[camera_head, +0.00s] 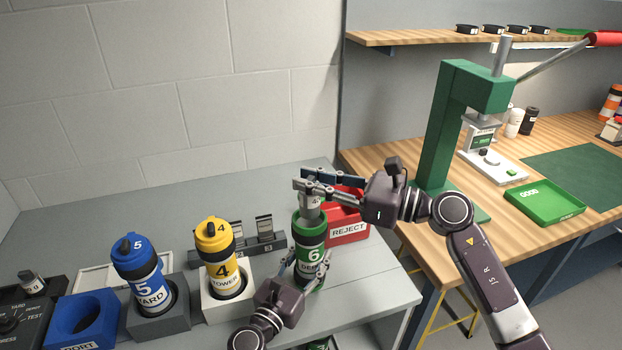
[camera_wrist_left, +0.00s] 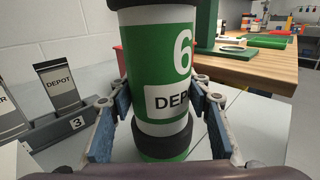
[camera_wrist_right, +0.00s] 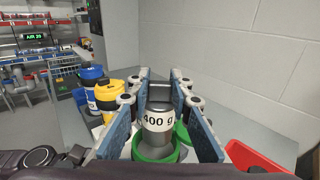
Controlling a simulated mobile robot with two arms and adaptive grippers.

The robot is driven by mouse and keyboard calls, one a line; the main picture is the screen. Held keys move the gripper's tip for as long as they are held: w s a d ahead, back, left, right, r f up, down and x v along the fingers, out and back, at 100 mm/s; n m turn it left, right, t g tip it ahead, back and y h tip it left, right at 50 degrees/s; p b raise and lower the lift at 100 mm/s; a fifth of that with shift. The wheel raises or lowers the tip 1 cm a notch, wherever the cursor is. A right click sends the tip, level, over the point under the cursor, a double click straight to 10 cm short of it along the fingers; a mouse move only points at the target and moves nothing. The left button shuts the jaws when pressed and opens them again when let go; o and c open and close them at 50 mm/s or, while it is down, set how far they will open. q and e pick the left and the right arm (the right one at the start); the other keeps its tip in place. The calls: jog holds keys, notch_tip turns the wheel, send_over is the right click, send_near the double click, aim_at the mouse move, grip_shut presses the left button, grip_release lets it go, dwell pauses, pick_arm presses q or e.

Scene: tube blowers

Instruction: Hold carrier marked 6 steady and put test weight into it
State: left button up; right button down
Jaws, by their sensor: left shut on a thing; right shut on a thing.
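The carrier marked 6 (camera_head: 311,256) is a green and white canister labelled DEPOT, upright and open at the top. My left gripper (camera_head: 309,268) is shut around its body; the left wrist view shows the carrier (camera_wrist_left: 150,55) between both fingers. The test weight (camera_head: 311,212) is a grey metal cylinder, marked 400 g in the right wrist view (camera_wrist_right: 158,121). My right gripper (camera_head: 318,190) is shut on its upper part. The weight is upright at the carrier's green mouth (camera_wrist_right: 152,157); I cannot tell how far its bottom is inside.
A yellow carrier 4 (camera_head: 216,255) and a blue carrier 5 (camera_head: 139,272) stand in holders to the left. A red REJECT bin (camera_head: 349,230) is close behind carrier 6. A green press (camera_head: 440,130) and a green GOOD tray (camera_head: 545,205) are on the wooden bench at right.

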aim_at(312, 202)
jog(key=shift+f, duration=2.5)
jog(key=c, duration=1.7)
grip_release()
jog(key=shift+f, duration=0.2)
jog(key=v, duration=1.2)
jog(key=shift+r, duration=0.15)
